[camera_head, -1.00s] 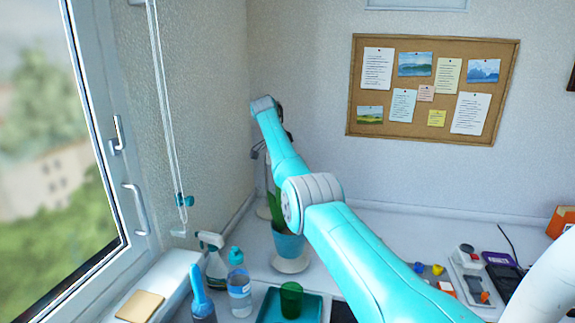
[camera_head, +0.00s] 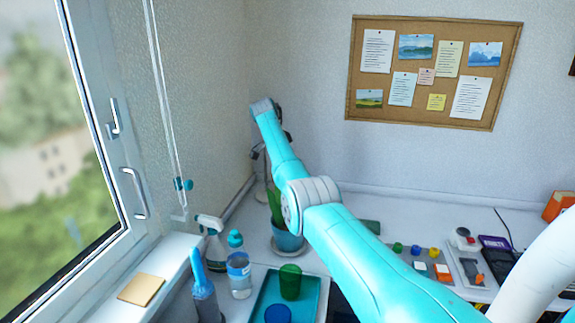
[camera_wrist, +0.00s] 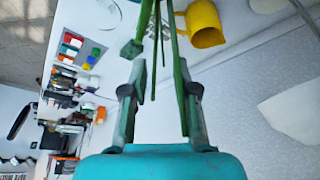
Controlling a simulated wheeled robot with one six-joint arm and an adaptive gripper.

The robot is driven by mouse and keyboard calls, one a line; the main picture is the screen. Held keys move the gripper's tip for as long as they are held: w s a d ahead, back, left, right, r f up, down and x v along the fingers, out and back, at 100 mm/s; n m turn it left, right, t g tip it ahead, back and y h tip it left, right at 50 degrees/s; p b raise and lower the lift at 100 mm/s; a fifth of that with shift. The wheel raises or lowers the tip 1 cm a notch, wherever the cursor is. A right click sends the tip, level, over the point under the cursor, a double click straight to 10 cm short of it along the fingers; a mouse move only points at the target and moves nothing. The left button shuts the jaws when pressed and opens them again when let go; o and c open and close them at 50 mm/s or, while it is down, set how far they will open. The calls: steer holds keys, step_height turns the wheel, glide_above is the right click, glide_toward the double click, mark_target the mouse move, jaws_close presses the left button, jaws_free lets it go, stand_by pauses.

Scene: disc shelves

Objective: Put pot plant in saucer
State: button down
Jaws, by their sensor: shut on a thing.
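The pot plant is a blue pot (camera_head: 289,240) with upright green leaves (camera_head: 275,205), partly hidden behind my arm in the head view. A pale round saucer (camera_head: 288,262) shows at the pot's base; I cannot tell whether the pot rests in it or hangs just above. My gripper is hidden by the arm in the head view. In the wrist view my gripper (camera_wrist: 161,75) has its two fingers around long green leaves (camera_wrist: 178,60) of the plant. The pot itself is not clear in that view.
Small coloured blocks (camera_head: 416,251) lie to the right. A yellow jug (camera_wrist: 204,24) shows in the wrist view.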

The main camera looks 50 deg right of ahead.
steer(key=c, duration=0.9)
jaws_free()
steer(key=v, duration=1.2)
steer(key=shift+a, duration=0.1)
